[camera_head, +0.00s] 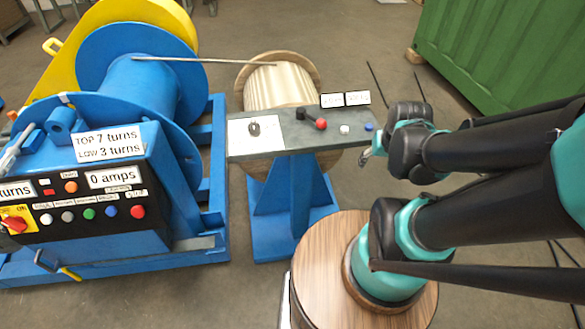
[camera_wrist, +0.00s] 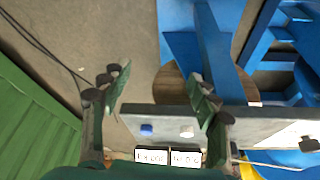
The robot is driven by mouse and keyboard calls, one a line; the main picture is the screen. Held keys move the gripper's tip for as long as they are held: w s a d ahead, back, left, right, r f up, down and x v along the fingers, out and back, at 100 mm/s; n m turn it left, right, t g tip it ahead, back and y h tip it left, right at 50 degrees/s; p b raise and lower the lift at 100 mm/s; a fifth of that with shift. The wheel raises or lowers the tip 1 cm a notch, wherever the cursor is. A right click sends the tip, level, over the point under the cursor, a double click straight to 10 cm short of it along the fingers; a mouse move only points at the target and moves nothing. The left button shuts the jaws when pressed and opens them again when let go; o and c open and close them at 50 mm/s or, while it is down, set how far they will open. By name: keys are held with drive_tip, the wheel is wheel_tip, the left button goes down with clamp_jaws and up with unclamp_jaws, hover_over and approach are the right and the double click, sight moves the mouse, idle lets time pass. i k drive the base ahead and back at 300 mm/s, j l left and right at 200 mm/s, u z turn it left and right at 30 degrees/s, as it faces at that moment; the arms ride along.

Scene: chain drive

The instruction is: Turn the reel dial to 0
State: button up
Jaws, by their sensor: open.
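A grey control panel (camera_head: 290,143) stands on a blue post in front of the wooden reel. A small dark knob (camera_head: 253,128), apparently the reel dial, sits on the white plate at the panel's left end; its setting is too small to read. My gripper (camera_head: 372,150) is just off the panel's right end, apart from the dial. In the wrist view my gripper (camera_wrist: 160,88) is open and empty, with a blue button (camera_wrist: 147,130) and a white button (camera_wrist: 187,131) below its fingertips. A dark knob (camera_wrist: 309,144) shows at the right edge; I cannot tell which one.
Two white displays (camera_head: 345,99) stand behind. The big blue reel machine (camera_head: 130,180) is at left, reading 0 amps. A green container (camera_head: 500,45) stands far right.

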sight(254, 129)
drive_tip(key=k+j, duration=0.1)
drive_tip(key=j, duration=1.15)
drive_tip(key=k, duration=0.05)
